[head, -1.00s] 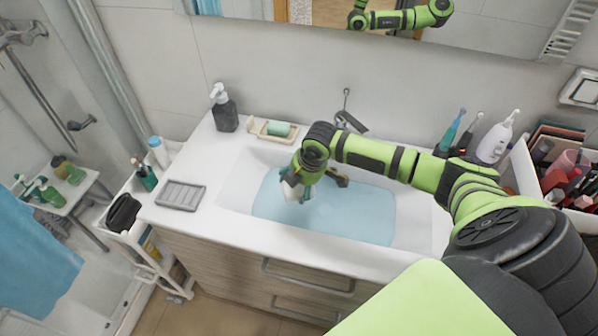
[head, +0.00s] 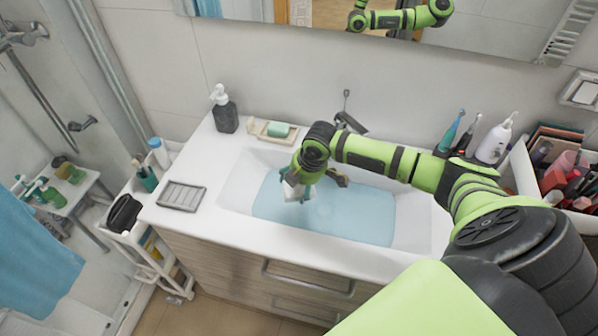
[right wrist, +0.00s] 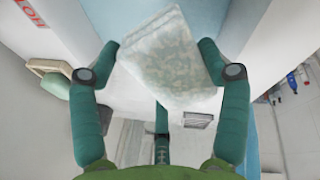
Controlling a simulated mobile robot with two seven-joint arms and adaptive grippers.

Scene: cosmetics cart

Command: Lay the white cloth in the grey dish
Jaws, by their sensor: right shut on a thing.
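The white cloth (head: 290,190) is held by my right gripper (head: 302,190), over the left part of the water-filled basin. In the right wrist view the folded, faintly patterned cloth (right wrist: 170,65) sits between the teal fingers of my right gripper (right wrist: 158,48), which is shut on it. From the head view I cannot tell whether the cloth's lower edge touches the water. The grey dish (head: 181,195), flat and ribbed, lies empty on the counter left of the basin, apart from the gripper. It also shows small in the right wrist view (right wrist: 197,120). My left gripper is out of view.
A soap dish (head: 257,130) with green soap (head: 278,129) and a dark pump bottle (head: 224,108) stand behind the basin's left end. The faucet (head: 350,121) is behind the gripper. The counter between basin and grey dish is clear. A white cart (head: 128,240) stands left of the counter.

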